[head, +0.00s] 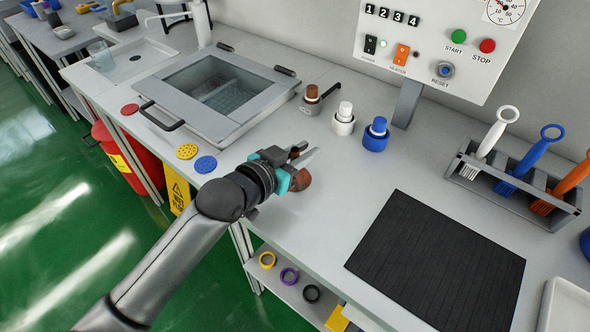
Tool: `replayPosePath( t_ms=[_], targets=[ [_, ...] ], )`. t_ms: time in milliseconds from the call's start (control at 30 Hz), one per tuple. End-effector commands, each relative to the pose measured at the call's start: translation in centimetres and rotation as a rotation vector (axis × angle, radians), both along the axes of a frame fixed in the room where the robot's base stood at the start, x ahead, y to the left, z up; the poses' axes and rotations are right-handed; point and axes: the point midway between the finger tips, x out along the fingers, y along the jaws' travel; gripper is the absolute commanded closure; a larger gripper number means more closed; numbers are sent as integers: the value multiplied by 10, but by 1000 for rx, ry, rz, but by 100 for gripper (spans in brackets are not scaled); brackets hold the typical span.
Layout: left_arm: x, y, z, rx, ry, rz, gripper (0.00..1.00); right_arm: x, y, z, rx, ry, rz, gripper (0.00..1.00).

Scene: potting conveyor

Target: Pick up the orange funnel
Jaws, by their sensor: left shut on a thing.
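My left gripper (305,154) reaches in from the lower left over the near edge of the light grey worktop. Its jaws are shut on a brownish-orange thing, which I take to be the orange funnel (301,181). The funnel's rounded lower part shows below the fingers, and a small brown part shows between them. The rest is hidden by the gripper, and I cannot tell whether the funnel touches the worktop. My right gripper is not in view.
A sink box with a lid (212,85) stands behind left. A black mat (440,262) lies right, before a brush rack (512,190). Colored discs (206,164) lie near the left edge.

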Motion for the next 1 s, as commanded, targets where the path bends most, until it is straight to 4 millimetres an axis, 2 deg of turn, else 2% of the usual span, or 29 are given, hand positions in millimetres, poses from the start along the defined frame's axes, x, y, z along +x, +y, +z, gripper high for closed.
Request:
replayPosePath(
  t_ms=[367,533,667,1000],
  targets=[
    [0,0,3,0,-1,0,100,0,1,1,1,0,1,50],
    [1,0,17,0,-4,-1,100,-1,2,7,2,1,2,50],
    [1,0,42,-1,-5,0,100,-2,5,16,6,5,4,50],
    [1,0,141,-1,-8,0,100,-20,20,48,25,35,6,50]
  ],
)
